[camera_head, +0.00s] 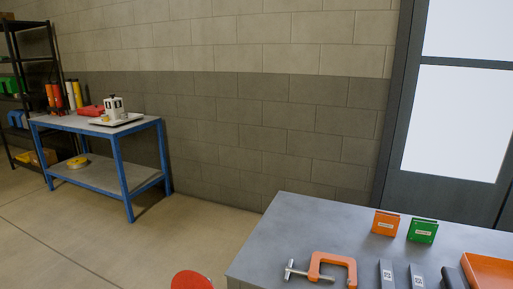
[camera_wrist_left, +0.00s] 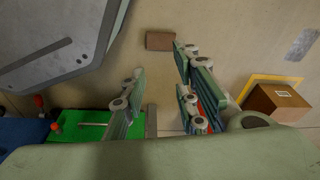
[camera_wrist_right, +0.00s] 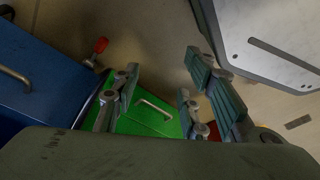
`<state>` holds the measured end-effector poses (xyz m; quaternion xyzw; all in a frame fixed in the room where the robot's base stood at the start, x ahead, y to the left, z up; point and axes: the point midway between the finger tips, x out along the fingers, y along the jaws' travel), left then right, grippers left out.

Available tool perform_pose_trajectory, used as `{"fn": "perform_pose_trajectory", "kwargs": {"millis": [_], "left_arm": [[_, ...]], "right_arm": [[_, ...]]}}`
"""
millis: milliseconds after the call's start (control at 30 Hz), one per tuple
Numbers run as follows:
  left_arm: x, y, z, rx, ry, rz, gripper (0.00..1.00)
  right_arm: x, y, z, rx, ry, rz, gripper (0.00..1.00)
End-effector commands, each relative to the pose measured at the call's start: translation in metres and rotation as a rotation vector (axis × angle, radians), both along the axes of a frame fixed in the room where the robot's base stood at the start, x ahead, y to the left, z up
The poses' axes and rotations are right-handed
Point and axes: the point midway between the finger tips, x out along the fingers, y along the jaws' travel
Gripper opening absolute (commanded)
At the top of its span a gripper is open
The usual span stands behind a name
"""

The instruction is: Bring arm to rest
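Neither of my arms shows in the head view. In the left wrist view, my left gripper (camera_wrist_left: 160,62) has its two fingers apart, with nothing between them. In the right wrist view, my right gripper (camera_wrist_right: 161,62) also has its fingers apart and is empty. Both hang over the floor. A green surface with a handle lies beyond the fingers in the left wrist view (camera_wrist_left: 82,125) and in the right wrist view (camera_wrist_right: 135,125). I cannot tell how far it is from them.
A grey table (camera_head: 290,225) at the lower right carries an orange clamp (camera_head: 333,262), an orange holder (camera_head: 385,223) and a green holder (camera_head: 422,231). A blue workbench (camera_head: 120,168) stands left. A red round thing (camera_head: 190,280) is at the bottom edge. Floor between them is clear.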

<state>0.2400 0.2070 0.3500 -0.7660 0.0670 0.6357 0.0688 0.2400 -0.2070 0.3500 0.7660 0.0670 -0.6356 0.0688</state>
Motion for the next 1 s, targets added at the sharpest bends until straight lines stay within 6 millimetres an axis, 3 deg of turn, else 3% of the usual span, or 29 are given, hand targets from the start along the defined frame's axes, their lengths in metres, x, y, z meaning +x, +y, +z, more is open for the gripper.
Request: {"fn": "perform_pose_trajectory", "kwargs": {"millis": [300, 500, 833, 933, 1000], "left_arm": [[-0.099, 0.017, -0.023, 0.01, 0.07, -0.014, 0.28], [-0.141, 0.025, -0.026, 0.014, 0.087, -0.02, 0.28], [-0.152, 0.028, -0.029, 0.014, 0.091, -0.022, 0.28], [-0.152, 0.028, -0.029, 0.014, 0.091, -0.022, 0.28], [-0.152, 0.028, -0.029, 0.014, 0.092, -0.022, 0.28]], "right_arm": [[-0.099, -0.017, -0.023, -0.01, 0.07, 0.014, 0.4], [-0.141, -0.025, -0.026, -0.013, 0.089, 0.02, 0.4], [-0.152, -0.028, -0.029, -0.014, 0.091, 0.022, 0.4], [-0.152, -0.028, -0.029, -0.014, 0.092, 0.022, 0.31], [-0.152, -0.028, -0.029, -0.014, 0.092, 0.022, 0.31]]}}
